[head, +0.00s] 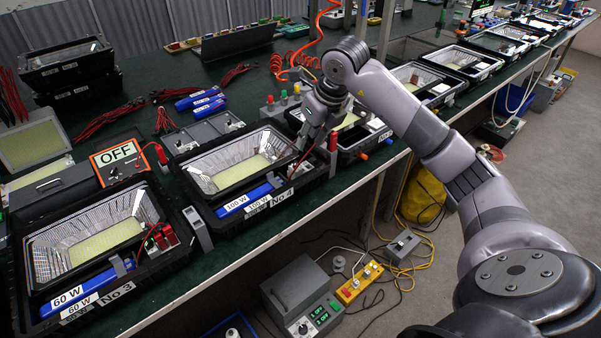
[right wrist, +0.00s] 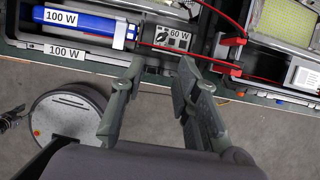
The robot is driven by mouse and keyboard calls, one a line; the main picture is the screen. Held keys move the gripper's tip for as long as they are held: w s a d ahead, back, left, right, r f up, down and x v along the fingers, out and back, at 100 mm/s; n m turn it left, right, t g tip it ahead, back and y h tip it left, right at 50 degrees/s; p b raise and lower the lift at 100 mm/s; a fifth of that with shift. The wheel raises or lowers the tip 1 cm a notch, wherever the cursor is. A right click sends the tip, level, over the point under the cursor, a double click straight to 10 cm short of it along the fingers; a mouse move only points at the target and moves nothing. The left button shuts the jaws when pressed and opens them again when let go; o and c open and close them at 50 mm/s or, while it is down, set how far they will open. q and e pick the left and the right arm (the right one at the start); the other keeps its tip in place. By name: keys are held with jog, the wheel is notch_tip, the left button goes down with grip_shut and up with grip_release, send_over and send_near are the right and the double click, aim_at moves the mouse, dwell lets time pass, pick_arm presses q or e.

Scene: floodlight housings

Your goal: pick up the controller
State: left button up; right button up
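A small grey module marked 60 W (right wrist: 172,38) lies at the front edge of a housing, beside a blue 100 W block (right wrist: 85,22); I take it to be the controller, but cannot be sure. My right gripper (right wrist: 161,72) is open in the right wrist view, its fingers apart with nothing between them, short of the module. In the head view my right gripper (head: 312,125) hangs over the right side of the No 4 housing (head: 262,208), partly hiding that side. The blue block also shows in the head view (head: 245,199). My left gripper is not in view.
The No 3 housing (head: 118,290) stands left, with an OFF box (head: 118,155) behind it. Red leads (right wrist: 238,72) and clips lie right of the module. Another housing (head: 360,148) stands close right. An orange coiled hose (head: 290,62) hangs behind.

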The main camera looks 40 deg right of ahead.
send_over(297, 165)
jog(key=s, duration=0.3)
jog(key=f, duration=0.7)
jog(key=shift+w+a+f+p, duration=0.2)
jog(key=shift+a+f+p, duration=0.1)
jog(key=shift+f+p, duration=0.1)
jog(key=shift+p+x, duration=0.4)
jog(key=shift+x, duration=2.2)
jog(key=shift+w+d, duration=0.1)
jog(key=shift+d, duration=0.1)
jog(key=shift+c, duration=0.5)
grip_shut()
